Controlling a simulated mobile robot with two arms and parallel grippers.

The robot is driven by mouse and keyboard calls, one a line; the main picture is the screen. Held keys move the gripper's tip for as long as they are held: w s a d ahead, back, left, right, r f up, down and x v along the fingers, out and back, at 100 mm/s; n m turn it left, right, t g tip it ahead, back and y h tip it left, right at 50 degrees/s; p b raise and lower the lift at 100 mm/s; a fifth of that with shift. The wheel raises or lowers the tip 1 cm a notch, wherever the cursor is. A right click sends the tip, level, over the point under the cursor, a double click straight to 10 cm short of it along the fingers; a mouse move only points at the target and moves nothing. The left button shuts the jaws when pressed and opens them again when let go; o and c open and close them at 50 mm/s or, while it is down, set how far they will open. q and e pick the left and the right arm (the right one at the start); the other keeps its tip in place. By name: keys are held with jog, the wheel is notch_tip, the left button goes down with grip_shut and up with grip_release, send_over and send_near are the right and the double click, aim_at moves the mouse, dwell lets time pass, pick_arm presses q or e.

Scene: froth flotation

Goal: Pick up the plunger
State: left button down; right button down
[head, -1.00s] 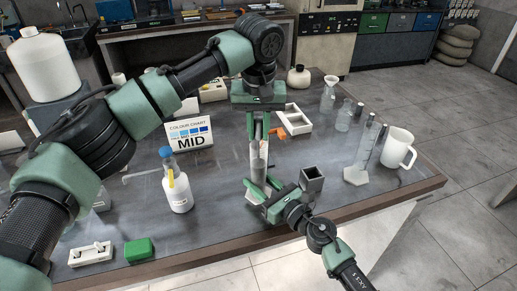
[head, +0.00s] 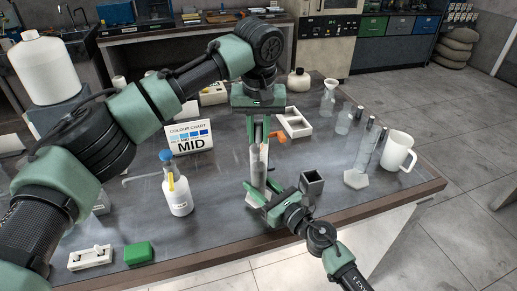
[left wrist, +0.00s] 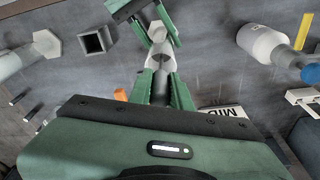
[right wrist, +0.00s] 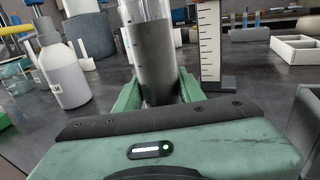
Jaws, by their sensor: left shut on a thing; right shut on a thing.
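My left gripper (head: 259,141) points straight down over the top of a clear cylinder (head: 258,168) with dark grey contents. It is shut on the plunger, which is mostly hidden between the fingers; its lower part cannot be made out. My right gripper (head: 260,192) is shut around the lower part of the upright cylinder, just above its white foot. The right wrist view shows the cylinder (right wrist: 157,58) between the fingers. The left wrist view looks down on the cylinder (left wrist: 160,55) past the left fingers, with the right gripper beyond.
A square grey open tube (head: 312,187) stands just right of the right gripper. A white divided tray (head: 294,122) and an orange piece (head: 276,141) lie behind.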

pick_arm(q)
jog(key=shift+r, duration=0.1)
notch_tip(320, 180, up, 10)
jog(key=shift+f, duration=0.1)
jog(key=shift+s, duration=0.1)
dwell(0.9)
jog(key=shift+r, duration=2.9)
jog(key=shift+r, duration=0.1)
jog(key=shift+r, duration=2.1)
pick_arm(e)
jog(key=c, duration=0.8)
grip_release()
